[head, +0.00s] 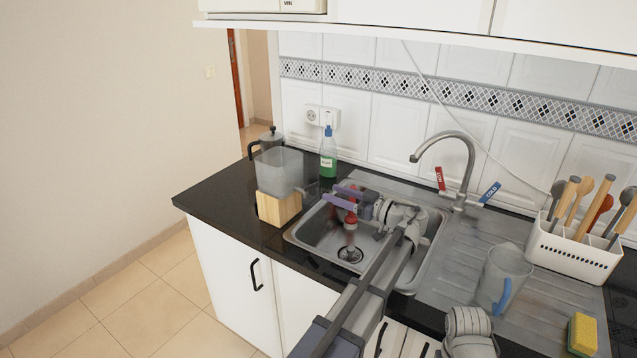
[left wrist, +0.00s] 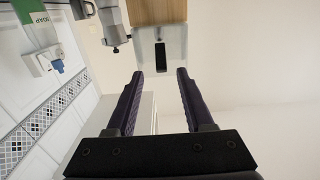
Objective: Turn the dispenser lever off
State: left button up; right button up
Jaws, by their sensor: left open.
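The dispenser has a clear tank (head: 280,171) on a wooden base (head: 277,207) at the counter's left end. In the left wrist view it appears upside down, with the wooden base (left wrist: 158,12) above the pale tank (left wrist: 177,45). A dark upright piece (left wrist: 160,62) shows on the tank there; I cannot tell if it is the lever, nor how it is set. My left gripper (head: 328,193) is open and empty above the sink, right of the dispenser and apart from it. Its fingers (left wrist: 160,73) point towards the dispenser.
A green soap bottle (head: 328,160) and a moka pot (head: 270,138) stand behind the dispenser. The tap (head: 466,165) rises behind the sink (head: 428,250). A glass mug (head: 500,275), a sponge (head: 582,333) and a utensil rack (head: 570,253) are at the right.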

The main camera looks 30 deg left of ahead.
aim_at(314, 184)
pick_arm(q)
jog(key=shift+w+a, duration=0.15)
jog(key=shift+a, duration=1.8)
jog(key=shift+w+a, duration=0.1)
jog(key=shift+a, duration=1.85)
jog(key=shift+c, duration=0.3)
grip_shut()
